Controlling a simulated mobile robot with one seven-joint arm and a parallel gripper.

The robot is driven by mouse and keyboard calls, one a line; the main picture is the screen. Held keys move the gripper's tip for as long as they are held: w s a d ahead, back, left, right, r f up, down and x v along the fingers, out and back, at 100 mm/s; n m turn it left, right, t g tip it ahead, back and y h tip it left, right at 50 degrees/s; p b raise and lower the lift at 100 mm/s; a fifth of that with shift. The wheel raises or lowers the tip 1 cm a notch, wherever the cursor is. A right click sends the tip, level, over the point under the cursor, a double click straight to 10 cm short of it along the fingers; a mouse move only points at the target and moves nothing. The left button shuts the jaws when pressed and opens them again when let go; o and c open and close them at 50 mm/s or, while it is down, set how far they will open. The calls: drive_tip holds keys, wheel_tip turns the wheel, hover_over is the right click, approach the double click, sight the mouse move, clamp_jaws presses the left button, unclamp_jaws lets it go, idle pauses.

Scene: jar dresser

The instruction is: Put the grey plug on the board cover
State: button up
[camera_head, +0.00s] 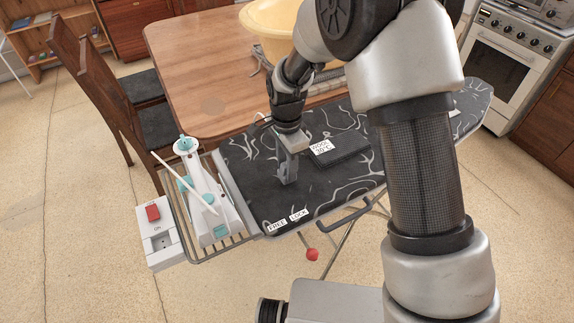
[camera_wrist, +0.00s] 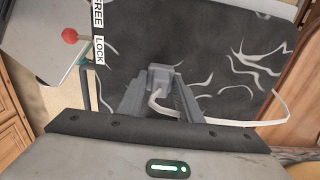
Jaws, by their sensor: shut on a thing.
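The board cover (camera_head: 245,170) is black with pale vein-like lines and lies on an ironing board; it also fills much of the wrist view (camera_wrist: 180,30). My gripper (camera_head: 288,178) points down over the left part of the cover. In the wrist view, my gripper (camera_wrist: 160,100) is shut on the grey plug (camera_wrist: 160,75), whose head sits between the fingertips. A pale cord curves from the plug between the fingers and out to the right. The plug is close to the cover; I cannot tell whether it touches. In the head view the fingers mostly hide the plug.
A white iron (camera_head: 205,200) rests on the wire rack at the board's left end, beside a socket box (camera_head: 160,240) with a red switch. A dark folded cloth (camera_head: 345,150) with a label lies right of my gripper. A wooden table (camera_head: 200,60) stands behind.

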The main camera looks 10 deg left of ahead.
drive_tip(key=shift+f, duration=0.15)
drive_tip(key=o, duration=1)
drive_tip(key=shift+o, duration=0.2)
wheel_tip(320, 180, up, 13)
drive_tip(key=shift+f+p, duration=0.2)
drive_tip(key=shift+p, duration=0.15)
